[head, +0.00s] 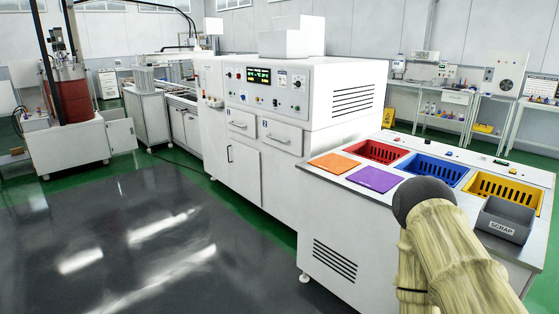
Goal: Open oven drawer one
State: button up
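The white oven (320,95) stands in the middle of the head view, with a lit display and knobs on its front. Two drawer fronts sit side by side below this panel, and both look shut. The left drawer front (238,126) has a handle and a small label too small to read surely; I take it as drawer one. The right drawer front (281,138) has a similar handle and a small mark above it. My arm shows at the lower right, well apart from the drawers. My gripper is not in view.
A white bench (332,215) at the right holds an orange pad (334,163), a purple pad (374,179), red (380,151), blue (432,169) and yellow bins (500,189), and a grey scrap box (504,221). The dark floor (140,235) in front of the oven is clear.

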aim_at(242, 122)
jog(key=u, duration=0.2)
jog(key=i, duration=2.15)
jog(key=u, duration=0.5)
jog(key=i, duration=2.6)
jog(key=u, duration=0.15)
